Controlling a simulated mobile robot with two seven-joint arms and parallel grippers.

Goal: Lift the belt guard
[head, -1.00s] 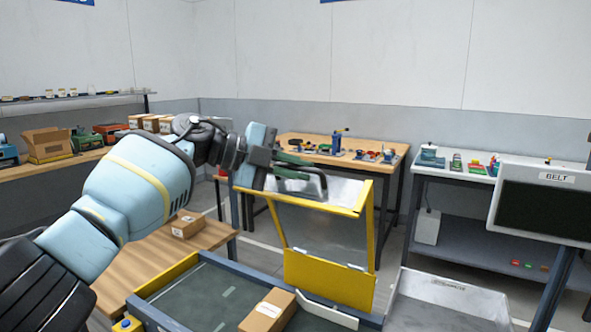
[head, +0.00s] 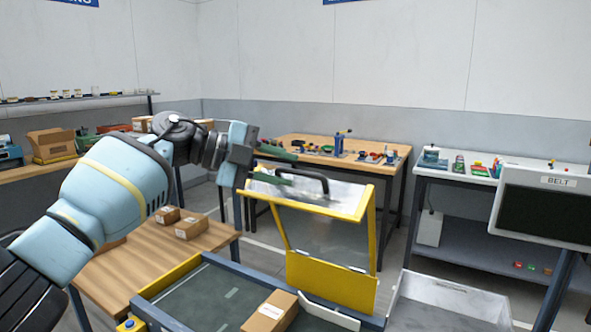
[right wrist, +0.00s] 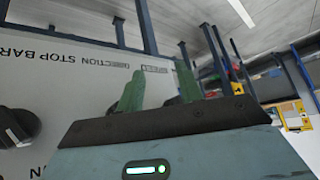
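The belt guard (head: 330,283) is a yellow frame with a clear panel, standing raised at the far side of the conveyor (head: 205,292). Its black handle (head: 322,180) is on the pale top edge. My left gripper (head: 277,167) is just left of the handle, its green fingers apart and nothing visible between them. Whether a finger still touches the handle is hard to tell. My right gripper (right wrist: 160,80) shows only in the right wrist view, its two green fingers apart and empty in front of a grey control panel (right wrist: 75,75) with upside-down lettering.
A carton (head: 270,312) lies on the conveyor by the guard. A grey bin (head: 450,300) stands to its right. A wooden table (head: 150,262) with small boxes is at left. A screen marked BELT (head: 545,205) is at right. A black knob (right wrist: 18,127) sticks out from the control panel.

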